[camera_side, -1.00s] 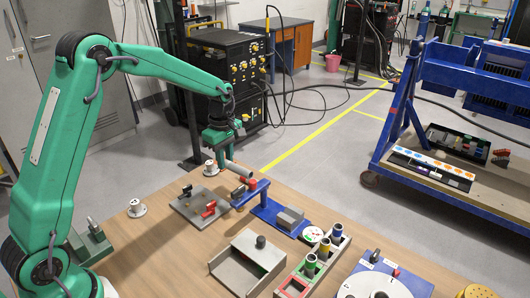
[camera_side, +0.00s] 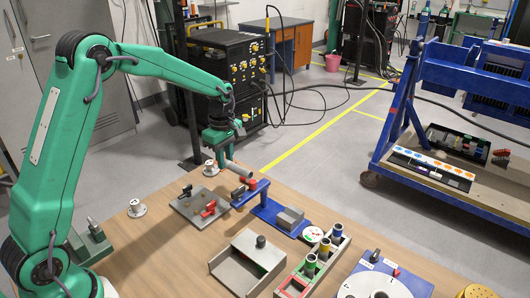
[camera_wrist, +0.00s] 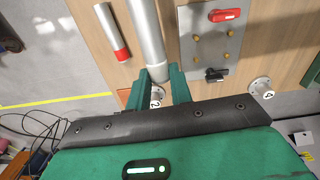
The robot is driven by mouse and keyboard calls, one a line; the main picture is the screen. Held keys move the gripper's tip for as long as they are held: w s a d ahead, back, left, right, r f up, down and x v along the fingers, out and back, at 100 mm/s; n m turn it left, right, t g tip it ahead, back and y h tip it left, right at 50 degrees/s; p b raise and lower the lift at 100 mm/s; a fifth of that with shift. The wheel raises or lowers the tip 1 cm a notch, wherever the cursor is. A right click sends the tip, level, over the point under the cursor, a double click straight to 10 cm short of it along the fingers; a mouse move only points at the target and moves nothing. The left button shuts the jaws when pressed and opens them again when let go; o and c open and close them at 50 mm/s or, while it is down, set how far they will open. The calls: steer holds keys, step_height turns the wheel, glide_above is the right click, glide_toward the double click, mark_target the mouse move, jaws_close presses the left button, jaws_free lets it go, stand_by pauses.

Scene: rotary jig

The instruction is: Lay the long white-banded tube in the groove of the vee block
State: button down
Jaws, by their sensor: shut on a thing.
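My gripper (camera_wrist: 165,88) is shut on one end of a long grey tube (camera_wrist: 148,40), which runs up and out of the wrist view. I cannot tell whether the tube touches the table. I cannot clearly make out a vee groove; a grey block (camera_side: 290,218) sits on a blue base (camera_side: 270,211) to the right of my gripper, its top unclear.
A red-ended tube (camera_wrist: 110,32) lies left of the held one. A plate with red and black clamps (camera_wrist: 215,45) is to the right. Numbered round posts (camera_wrist: 262,86) stand nearby. A grey tray (camera_side: 230,268), a tube rack (camera_side: 318,262) and a blue turntable fixture (camera_side: 405,282) fill the front.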

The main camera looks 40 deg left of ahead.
step_height(320, 180, up, 11)
steer(key=s+d, duration=0.3)
steer(key=d, duration=1)
steer(key=s+d, duration=0.2)
steer(key=d, duration=1.1)
steer(key=shift+m, duration=0.4)
steer(key=f, duration=0.5)
steer(key=shift+s+d, duration=0.1)
steer(key=shift+s, duration=0.2)
steer(key=shift+f, duration=0.1)
steer(key=w+a+f, duration=0.7)
steer(key=w+a, duration=0.1)
steer(key=shift+a, duration=0.3)
steer(key=shift+f, duration=1.95)
